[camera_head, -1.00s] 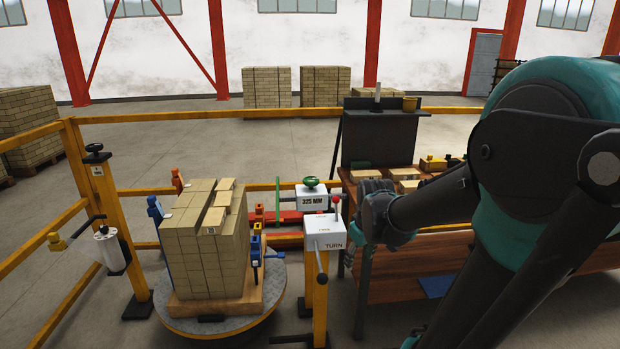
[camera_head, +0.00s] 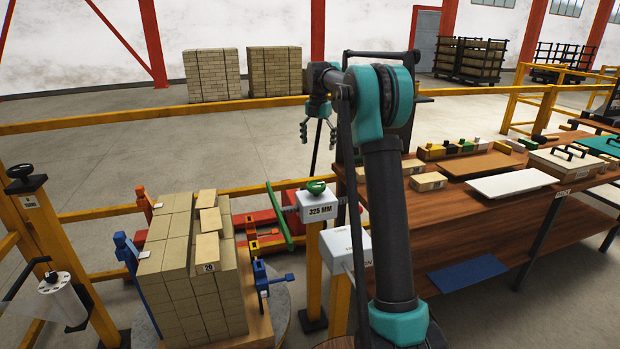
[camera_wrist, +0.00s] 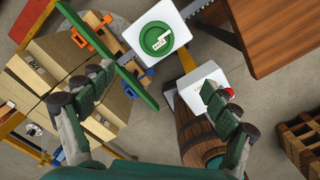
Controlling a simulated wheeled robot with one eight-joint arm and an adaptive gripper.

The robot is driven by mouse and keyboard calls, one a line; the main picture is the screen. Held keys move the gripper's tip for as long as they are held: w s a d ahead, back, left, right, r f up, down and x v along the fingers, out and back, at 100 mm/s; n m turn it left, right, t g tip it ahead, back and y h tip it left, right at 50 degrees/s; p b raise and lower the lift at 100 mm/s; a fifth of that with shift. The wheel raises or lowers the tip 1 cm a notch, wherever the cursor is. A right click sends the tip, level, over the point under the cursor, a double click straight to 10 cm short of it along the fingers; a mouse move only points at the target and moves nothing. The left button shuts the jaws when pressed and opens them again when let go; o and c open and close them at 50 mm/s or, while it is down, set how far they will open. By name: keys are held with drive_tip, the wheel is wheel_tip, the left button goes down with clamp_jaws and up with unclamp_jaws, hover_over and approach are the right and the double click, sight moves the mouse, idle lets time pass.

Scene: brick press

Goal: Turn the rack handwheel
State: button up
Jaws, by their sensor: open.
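The green rack handwheel (camera_head: 316,187) sits on top of a white box marked 325 MM (camera_head: 318,207), on a yellow post. In the wrist view the handwheel (camera_wrist: 156,38) is a round green disc with a pale label, seen from above. A toothed grey rack (camera_wrist: 203,6) runs out from the box. My gripper (camera_head: 318,136) hangs fingers down, above and apart from the handwheel. In the wrist view my gripper (camera_wrist: 158,80) has its fingers spread wide with nothing between them; the handwheel shows beyond the fingertips.
A green bar (camera_head: 279,216) stands just left of the handwheel. A stack of bricks (camera_head: 180,262) with blue and orange clamps is further left. A white box with a lever (camera_wrist: 197,90) is close by. A wooden workbench (camera_head: 450,225) lies right, and a yellow rail (camera_head: 110,212) runs behind.

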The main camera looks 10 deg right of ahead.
sight(316, 183)
drive_tip(key=shift+n, duration=0.3)
drive_tip(key=f, duration=1.1)
drive_tip(key=w+f, duration=0.1)
drive_tip(key=f, duration=0.5)
drive_tip(key=shift+a+f, duration=0.15)
drive_tip(key=shift+c, duration=0.3)
drive_tip(key=c, duration=1.1)
drive_tip(key=shift+m, duration=0.4)
